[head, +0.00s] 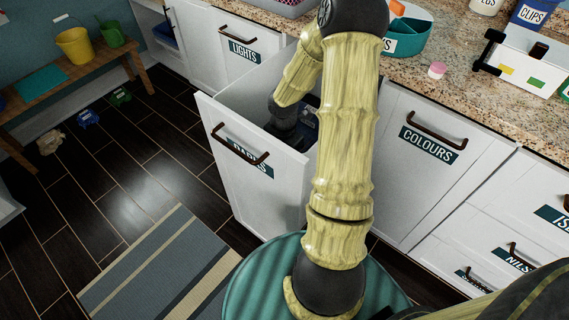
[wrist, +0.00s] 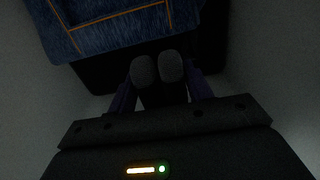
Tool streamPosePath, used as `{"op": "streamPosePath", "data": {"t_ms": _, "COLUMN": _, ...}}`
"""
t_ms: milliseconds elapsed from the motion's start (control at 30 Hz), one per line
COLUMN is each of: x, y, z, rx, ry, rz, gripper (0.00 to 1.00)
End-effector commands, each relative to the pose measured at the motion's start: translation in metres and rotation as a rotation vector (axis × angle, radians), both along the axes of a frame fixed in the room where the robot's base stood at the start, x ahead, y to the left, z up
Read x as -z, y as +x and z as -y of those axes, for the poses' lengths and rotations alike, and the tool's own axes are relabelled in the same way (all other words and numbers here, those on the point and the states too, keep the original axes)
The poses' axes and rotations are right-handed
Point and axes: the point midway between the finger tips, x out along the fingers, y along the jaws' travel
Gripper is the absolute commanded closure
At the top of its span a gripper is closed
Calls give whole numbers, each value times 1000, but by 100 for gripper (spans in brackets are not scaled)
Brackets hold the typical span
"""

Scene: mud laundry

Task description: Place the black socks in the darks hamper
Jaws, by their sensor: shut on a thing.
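The darks hamper (head: 245,185) is a white pull-out bin with a dark handle and a partly covered label. It stands open in the head view. My arm reaches down into it, and my gripper (wrist: 158,68) is inside, between its pale walls. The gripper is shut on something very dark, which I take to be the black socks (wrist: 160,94). Their outline is hard to make out in the shade. Folded blue denim with orange stitching (wrist: 120,28) lies in the hamper just beyond the fingertips.
The lights hamper (head: 238,45) and colours hamper (head: 425,145) are shut on either side. A granite counter (head: 455,75) above holds a teal divided bowl (head: 410,35) and a white caddy (head: 525,65). A striped rug (head: 160,270) lies on the floor. A bench (head: 65,75) stands at left.

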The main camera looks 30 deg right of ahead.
Motion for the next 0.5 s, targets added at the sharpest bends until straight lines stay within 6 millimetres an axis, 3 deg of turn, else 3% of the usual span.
{"op": "streamPosePath", "data": {"t_ms": 233, "x": 6, "y": 0, "z": 0, "rx": 0, "ry": 0, "rz": -1, "gripper": 73}}
{"op": "streamPosePath", "data": {"t_ms": 500, "x": 47, "y": 0, "z": 0, "rx": -2, "ry": 0, "rz": -1, "gripper": 73}}
